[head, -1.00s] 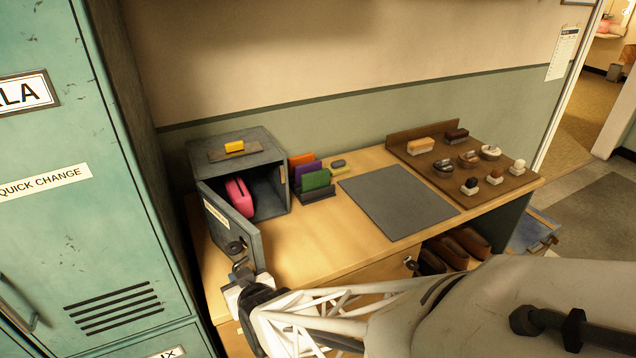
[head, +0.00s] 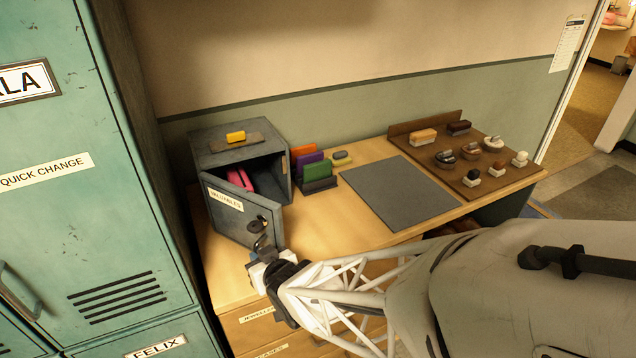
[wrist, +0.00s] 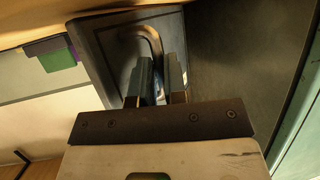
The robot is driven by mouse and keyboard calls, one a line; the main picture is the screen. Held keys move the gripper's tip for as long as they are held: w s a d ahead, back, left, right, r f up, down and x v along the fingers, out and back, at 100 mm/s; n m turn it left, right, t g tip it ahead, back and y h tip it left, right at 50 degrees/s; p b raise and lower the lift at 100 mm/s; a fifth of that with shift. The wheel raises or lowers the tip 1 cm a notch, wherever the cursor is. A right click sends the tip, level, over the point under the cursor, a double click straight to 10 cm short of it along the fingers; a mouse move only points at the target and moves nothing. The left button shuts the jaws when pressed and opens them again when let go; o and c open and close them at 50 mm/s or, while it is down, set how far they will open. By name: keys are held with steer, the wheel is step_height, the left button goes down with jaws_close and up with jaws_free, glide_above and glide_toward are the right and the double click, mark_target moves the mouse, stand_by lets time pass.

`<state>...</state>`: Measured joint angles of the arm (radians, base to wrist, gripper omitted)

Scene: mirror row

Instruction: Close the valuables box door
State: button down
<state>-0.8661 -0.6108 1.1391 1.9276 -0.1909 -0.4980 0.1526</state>
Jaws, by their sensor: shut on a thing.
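The valuables box (head: 212,156) is a dark grey box at the left end of the desk. Its door (head: 222,222), labelled VALUABLES, is hinged at the left and stands partly open. A pink thing (head: 240,179) shows inside, partly hidden by the door. My gripper (head: 262,247) is at the door's free right edge, shut on the door's handle. In the wrist view the two fingers (wrist: 160,82) are on either side of the curved handle (wrist: 150,38) in front of the grey door (wrist: 105,50).
A yellow block (head: 236,137) lies on top of the box. A rack of coloured folders (head: 316,168) stands just right of it. A grey mat (head: 398,192) and a brown tray (head: 432,176) of small items lie farther right. Teal lockers (head: 110,240) stand close at the left.

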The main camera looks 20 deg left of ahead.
mark_target(276, 245)
steer(key=w, duration=0.1)
steer(key=w+d, duration=0.1)
steer(key=w, duration=0.3)
steer(key=shift+d, duration=0.3)
steer(key=shift+w+d, duration=0.15)
steer(key=shift+w, duration=0.9)
steer(key=c, duration=1.2)
jaws_free()
steer(key=shift+o, duration=0.2)
steer(key=shift+v, duration=3.9)
